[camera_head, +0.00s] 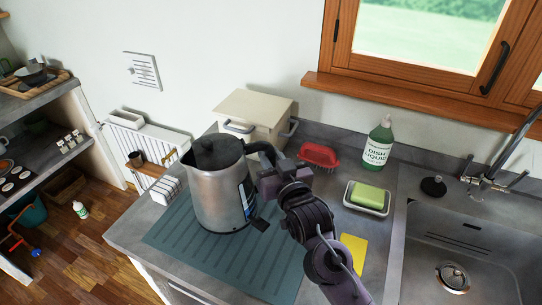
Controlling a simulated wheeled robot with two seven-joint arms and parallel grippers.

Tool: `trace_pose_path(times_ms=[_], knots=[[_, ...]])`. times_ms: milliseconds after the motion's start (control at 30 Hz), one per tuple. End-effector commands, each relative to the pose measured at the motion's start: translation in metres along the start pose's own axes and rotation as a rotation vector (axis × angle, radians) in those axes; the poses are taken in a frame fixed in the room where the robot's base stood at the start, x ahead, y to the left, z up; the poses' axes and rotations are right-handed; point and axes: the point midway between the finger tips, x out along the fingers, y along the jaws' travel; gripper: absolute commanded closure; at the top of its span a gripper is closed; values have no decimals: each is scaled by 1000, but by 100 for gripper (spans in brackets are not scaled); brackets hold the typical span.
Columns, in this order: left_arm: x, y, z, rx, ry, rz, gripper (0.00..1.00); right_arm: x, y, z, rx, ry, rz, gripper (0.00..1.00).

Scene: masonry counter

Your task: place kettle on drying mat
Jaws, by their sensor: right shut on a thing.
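The kettle (219,190) is a metal jug with a black lid, spout and handle. It looks upright over the back part of the teal ribbed drying mat (222,266) on the counter. Whether its base touches the mat or hangs just above it, I cannot tell. My right gripper (270,178) is shut on the kettle's handle at the kettle's right side. The gripper and arm hide part of the handle and the mat's right side. My left gripper is not in view.
A cream box (250,112) stands behind the kettle. The sink (459,258) is at far right.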

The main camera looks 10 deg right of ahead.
Motion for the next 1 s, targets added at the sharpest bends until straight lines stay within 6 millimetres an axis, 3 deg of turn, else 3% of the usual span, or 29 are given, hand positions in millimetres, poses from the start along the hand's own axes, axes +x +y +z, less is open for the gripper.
trace_pose_path(times_ms=[133,433,733,767,900,1000], knots=[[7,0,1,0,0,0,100,0,0,0,9,18,0,100],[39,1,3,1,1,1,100,0,2,34,8,18,0,100],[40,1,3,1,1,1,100,0,2,35,7,16,-1,100],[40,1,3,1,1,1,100,0,2,43,-1,-1,-1,76],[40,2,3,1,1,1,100,0,2,42,0,-1,-1,58],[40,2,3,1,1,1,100,0,2,42,0,0,-1,57]])
